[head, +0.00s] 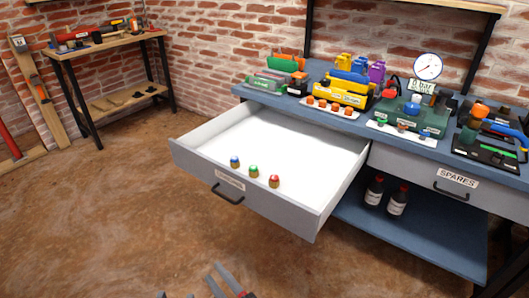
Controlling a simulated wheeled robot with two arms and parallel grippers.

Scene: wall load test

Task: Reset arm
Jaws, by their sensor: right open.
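My right gripper (224,281) shows at the bottom edge of the head view, low in front of the drawer. Its grey fingers point up and are open, with nothing seen between them. Small dark tips (174,295) just left of it, cut off by the bottom edge, may be my left gripper; its state cannot be made out. The white drawer (290,135) of the blue workbench (313,72) is pulled out. Three small brass-coloured pieces stand near its front: one blue-topped (235,162), one green-topped (254,171) and one red-topped (274,181).
The drawer front (225,187) juts over the brown floor (120,220). A shut SPARES drawer (445,180) is at right, above a shelf with two dark bottles (397,200). Devices and a gauge (428,66) crowd the benchtop. A wooden side table (105,45) stands back left. Floor at left is clear.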

